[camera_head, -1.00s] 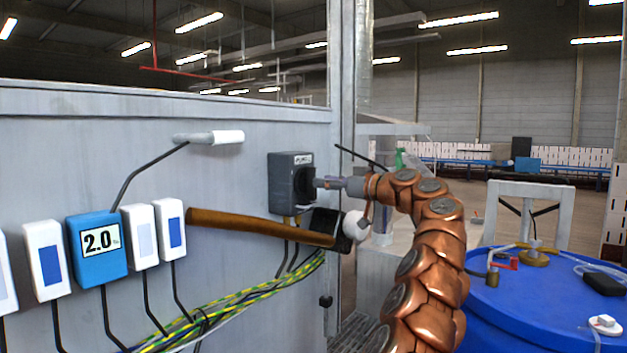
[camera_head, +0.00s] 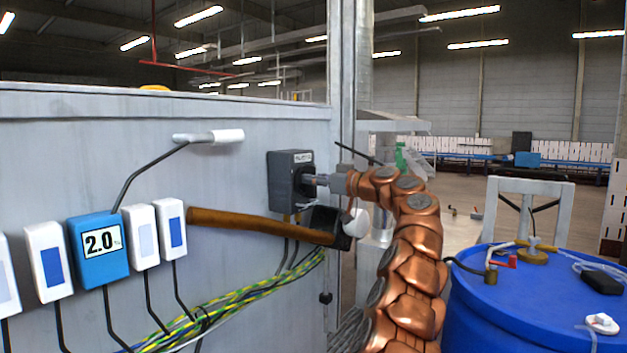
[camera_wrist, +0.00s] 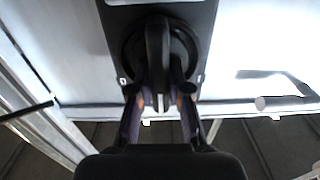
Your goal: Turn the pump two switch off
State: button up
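The pump switch is a dark grey box (camera_head: 286,170) with a label along its top and a black rotary knob on its front, fixed on the grey panel. The label is too small to read surely. In the wrist view the black knob (camera_wrist: 157,55) stands lengthwise along the box. My gripper (camera_head: 313,181) is at the front of the knob. In the wrist view my gripper (camera_wrist: 160,98) has one finger on each side of the knob's near end, seemingly with small gaps, so it looks open. The fingertips are partly lost in shadow.
A hammer (camera_head: 255,224) with a brown handle is just below the switch. A white-gripped lever (camera_head: 222,137), a blue 2.0 display (camera_head: 98,250) and several white boxes are on the panel to the left. A blue drum (camera_head: 535,305) stands to the right.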

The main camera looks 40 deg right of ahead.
grip_shut()
jog(key=shift+r+m+p, duration=0.1)
jog(key=shift+m+p, duration=0.2)
jog(key=shift+m, duration=0.3)
jog(key=m+p, duration=0.2)
jog(key=m, duration=0.1)
jog(key=shift+d, duration=0.15)
jog(key=m+p, duration=0.3)
jog(key=m, duration=0.2)
jog(key=shift+w+d+p, duration=0.1)
jog(key=shift+d+p, duration=0.05)
jog(key=shift+p, duration=0.2)
jog(key=shift+d+f+m+p, duration=0.1)
jog(key=shift+f+m+p, duration=0.05)
jog(key=shift+m+p, duration=1.1)
jog(key=shift+f+m+p, duration=0.2)
jog(key=shift+m+p, duration=0.6)
jog(key=shift+m, duration=0.8)
jog(key=shift+d+f+m+p, duration=0.1)
jog(key=shift+f+m+p, duration=0.05)
jog(key=shift+m+p, duration=1.1)
jog(key=shift+f+m, duration=0.1)
jog(key=shift+m, duration=0.3)
jog(key=o, duration=0.6)
grip_release()
